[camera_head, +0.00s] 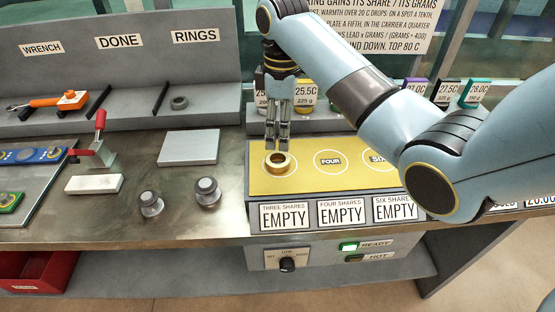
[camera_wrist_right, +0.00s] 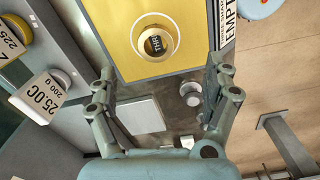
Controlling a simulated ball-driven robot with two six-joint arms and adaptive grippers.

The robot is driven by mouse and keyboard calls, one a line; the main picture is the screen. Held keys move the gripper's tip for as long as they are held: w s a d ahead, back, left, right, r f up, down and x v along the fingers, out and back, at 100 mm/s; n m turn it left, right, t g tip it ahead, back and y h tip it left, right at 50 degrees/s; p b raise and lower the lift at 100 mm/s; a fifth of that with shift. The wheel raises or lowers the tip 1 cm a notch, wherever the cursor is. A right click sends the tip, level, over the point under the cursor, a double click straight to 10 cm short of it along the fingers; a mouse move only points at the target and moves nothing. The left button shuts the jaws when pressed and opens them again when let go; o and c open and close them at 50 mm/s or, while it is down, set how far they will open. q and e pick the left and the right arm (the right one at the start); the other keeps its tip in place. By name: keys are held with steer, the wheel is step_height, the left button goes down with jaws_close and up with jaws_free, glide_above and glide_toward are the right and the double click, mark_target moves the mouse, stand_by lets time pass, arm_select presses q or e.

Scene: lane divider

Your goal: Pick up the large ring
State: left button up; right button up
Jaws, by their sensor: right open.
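A brass-coloured ring (camera_head: 278,163) lies on the left spot of the yellow plate (camera_head: 315,186). In the right wrist view the ring (camera_wrist_right: 172,43) sits around the word "THREE". My right gripper (camera_head: 277,146) is just above the ring, pointing down. In the wrist view its two fingers (camera_wrist_right: 159,78) are open and apart, with nothing between them, and the ring shows beyond the tips. A smaller dark ring (camera_head: 179,103) lies on the shelf under the sign "RINGS". My left gripper is not in view.
Labelled cans stand behind the yellow plate, close to my right gripper. Two metal knobbed weights (camera_head: 207,192) and a grey pad (camera_head: 188,148) are to the left. A red-handled clamp (camera_head: 101,145) and an orange wrench (camera_head: 62,101) are further left.

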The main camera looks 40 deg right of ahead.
mark_target(279, 156)
step_height(279, 156, down, 4)
steer(key=shift+f, duration=0.1)
steer(key=f, duration=0.5)
steer(key=shift+w+d+f, duration=0.15)
steer(key=shift+w+f, duration=0.25)
steer(key=c, duration=1.4)
